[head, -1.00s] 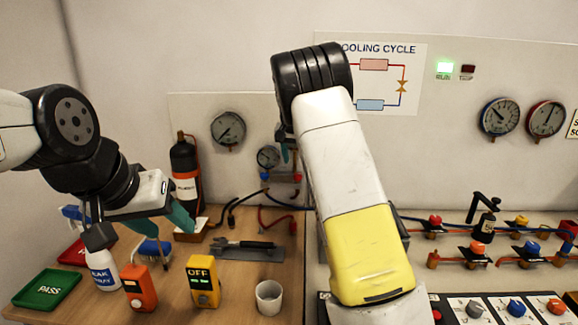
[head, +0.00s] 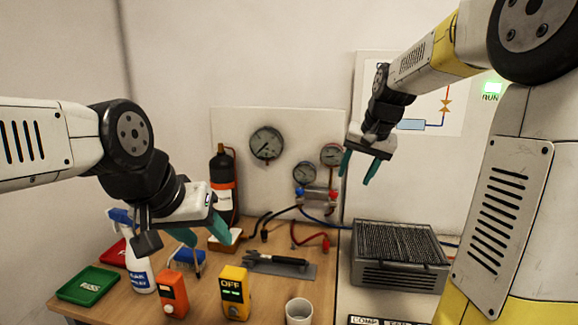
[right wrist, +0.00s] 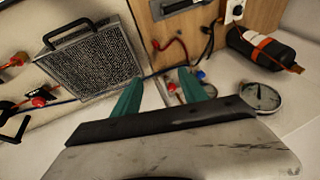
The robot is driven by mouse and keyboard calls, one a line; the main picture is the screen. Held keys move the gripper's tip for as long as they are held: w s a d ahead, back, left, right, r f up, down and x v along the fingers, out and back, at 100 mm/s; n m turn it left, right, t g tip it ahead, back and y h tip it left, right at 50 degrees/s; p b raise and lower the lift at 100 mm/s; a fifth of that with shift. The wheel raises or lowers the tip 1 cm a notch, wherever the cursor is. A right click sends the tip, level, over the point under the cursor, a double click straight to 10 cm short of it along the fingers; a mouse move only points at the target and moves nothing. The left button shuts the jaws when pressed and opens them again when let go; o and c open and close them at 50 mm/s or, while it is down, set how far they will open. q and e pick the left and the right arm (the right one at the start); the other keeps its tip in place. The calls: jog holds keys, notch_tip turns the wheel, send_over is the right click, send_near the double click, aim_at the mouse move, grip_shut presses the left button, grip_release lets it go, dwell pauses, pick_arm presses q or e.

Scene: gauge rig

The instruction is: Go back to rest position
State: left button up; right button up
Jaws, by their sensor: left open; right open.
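My left gripper (head: 208,238) has teal fingers and hangs open over the left part of the wooden table, in front of the black bottle. I see nothing between its fingers. My right gripper (head: 358,167) is open and empty, raised in front of the back wall, to the right of the gauge manifold and above the finned metal unit. In the right wrist view its two teal fingers (right wrist: 160,95) are spread apart, with the manifold showing beyond them.
The wooden table holds a green tray (head: 88,286), a spray bottle (head: 137,262), an orange device (head: 172,294), a yellow meter (head: 234,291), a white cup (head: 298,311) and a wrench on a grey mat (head: 290,270). A black bottle (head: 221,178) stands behind. The finned unit (head: 397,255) is at right.

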jog(key=s+a+f+n, duration=0.1)
jog(key=s, duration=1.1)
jog(key=s+a+f+n+t, duration=0.1)
jog(key=s+a+n, duration=0.1)
jog(key=s, duration=1)
jog(key=shift+s+n+t, duration=0.2)
jog(key=shift+n+t, duration=0.1)
